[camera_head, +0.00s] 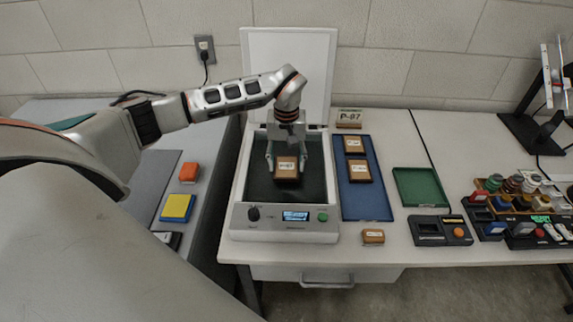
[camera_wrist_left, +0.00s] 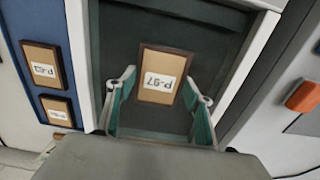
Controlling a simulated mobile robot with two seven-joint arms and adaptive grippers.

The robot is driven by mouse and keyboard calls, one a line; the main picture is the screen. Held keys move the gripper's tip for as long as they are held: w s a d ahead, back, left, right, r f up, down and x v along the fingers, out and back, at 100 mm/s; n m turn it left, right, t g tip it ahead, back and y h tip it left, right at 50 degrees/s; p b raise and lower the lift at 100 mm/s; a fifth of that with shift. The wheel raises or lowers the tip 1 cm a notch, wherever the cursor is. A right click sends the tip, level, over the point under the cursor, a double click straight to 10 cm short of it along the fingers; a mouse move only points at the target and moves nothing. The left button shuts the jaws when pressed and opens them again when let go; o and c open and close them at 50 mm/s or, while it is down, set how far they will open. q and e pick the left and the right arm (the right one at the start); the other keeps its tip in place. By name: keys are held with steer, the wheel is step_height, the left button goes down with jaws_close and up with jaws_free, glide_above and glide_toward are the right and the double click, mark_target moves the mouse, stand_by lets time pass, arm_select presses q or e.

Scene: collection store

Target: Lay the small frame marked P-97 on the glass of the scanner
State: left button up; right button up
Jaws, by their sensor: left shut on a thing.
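The small brown frame (camera_head: 287,172) has a white label that reads P-97 in the left wrist view (camera_wrist_left: 160,76). My left gripper (camera_head: 286,160) is shut on it, one finger at each side; the fingers also show in the wrist view (camera_wrist_left: 158,88). The frame is over the dark glass (camera_head: 260,190) of the scanner (camera_head: 240,222). I cannot tell whether it touches the glass. The scanner's white lid (camera_head: 290,70) stands open at the back, and its front panel has a lit display. My right gripper is not in view.
Right of the scanner, a blue tray (camera_head: 367,205) holds two similar frames (camera_head: 355,145). A small labelled block (camera_head: 373,236) lies in front of it. A sign (camera_head: 349,117) stands behind. A green tray (camera_head: 417,187) is further right. Orange (camera_head: 189,172) and yellow-blue (camera_head: 177,208) blocks are left.

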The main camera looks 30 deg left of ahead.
mark_target(286, 167)
arm_select(q)
steer(key=shift+f, duration=0.5)
steer(key=o, duration=1.1)
steer(key=shift+f, duration=0.1)
step_height(286, 167, up, 12)
steer(key=shift+r, duration=0.15)
